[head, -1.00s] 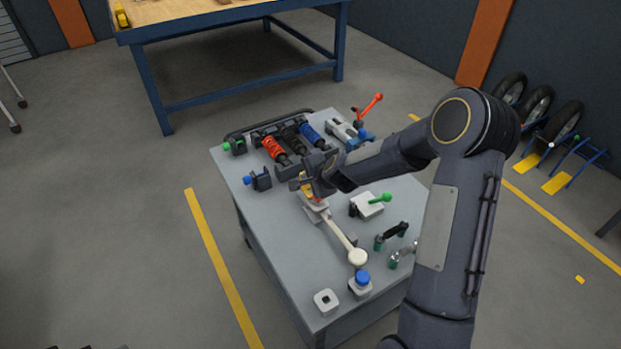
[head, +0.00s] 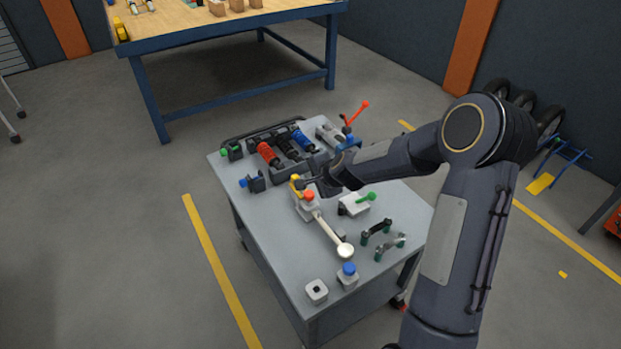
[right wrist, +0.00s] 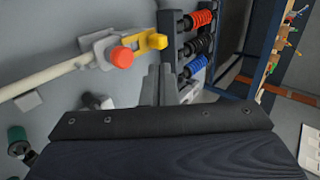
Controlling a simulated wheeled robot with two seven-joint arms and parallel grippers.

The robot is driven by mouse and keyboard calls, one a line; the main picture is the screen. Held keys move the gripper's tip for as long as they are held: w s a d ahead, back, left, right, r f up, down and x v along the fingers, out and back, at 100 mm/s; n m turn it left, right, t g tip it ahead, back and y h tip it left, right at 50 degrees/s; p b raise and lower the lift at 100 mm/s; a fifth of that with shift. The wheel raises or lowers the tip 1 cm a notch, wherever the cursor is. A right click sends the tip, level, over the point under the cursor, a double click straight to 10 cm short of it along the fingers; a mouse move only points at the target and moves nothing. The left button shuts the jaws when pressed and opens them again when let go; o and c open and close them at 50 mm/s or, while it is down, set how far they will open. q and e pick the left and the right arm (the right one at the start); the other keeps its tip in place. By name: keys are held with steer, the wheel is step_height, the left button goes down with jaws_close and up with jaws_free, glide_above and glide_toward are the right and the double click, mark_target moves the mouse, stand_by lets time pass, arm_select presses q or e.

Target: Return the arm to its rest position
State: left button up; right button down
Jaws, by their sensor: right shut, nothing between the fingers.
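My right arm comes in from the right side of the head view and reaches over the grey cart top (head: 290,250). Its gripper (head: 306,183) is shut and empty, just beyond a red knob (head: 309,196) on a fixture with a long white lever (head: 329,234) and a yellow piece (head: 295,183). In the right wrist view the shut fingers (right wrist: 160,85) show beside the red knob (right wrist: 122,57) and yellow piece (right wrist: 157,41), seemingly apart from them. My left gripper is not in view.
Red, black and blue spring units (head: 287,148) stand in a rack at the cart's far end. A green-handled clamp (head: 354,203), dark handles (head: 377,231) and a blue-knobbed block (head: 348,276) lie nearer.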

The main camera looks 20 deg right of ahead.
stand_by(0.4)
steer(key=s+a+r+n+y+p, duration=0.3)
steer(key=s+r+n, duration=0.4)
steer(key=s+r, duration=0.7)
steer(key=s+a+r+n+g+p, duration=0.1)
steer(key=s+a+r+n, duration=0.1)
steer(key=s, duration=0.9)
steer(key=s+a+r+n+g+p, duration=0.1)
steer(key=s+n, duration=0.4)
steer(key=s, duration=0.6)
steer(key=shift+a+r+n+g+h+p, duration=0.35)
steer(key=shift+r+g+p, duration=0.25)
steer(key=shift+g, duration=0.2)
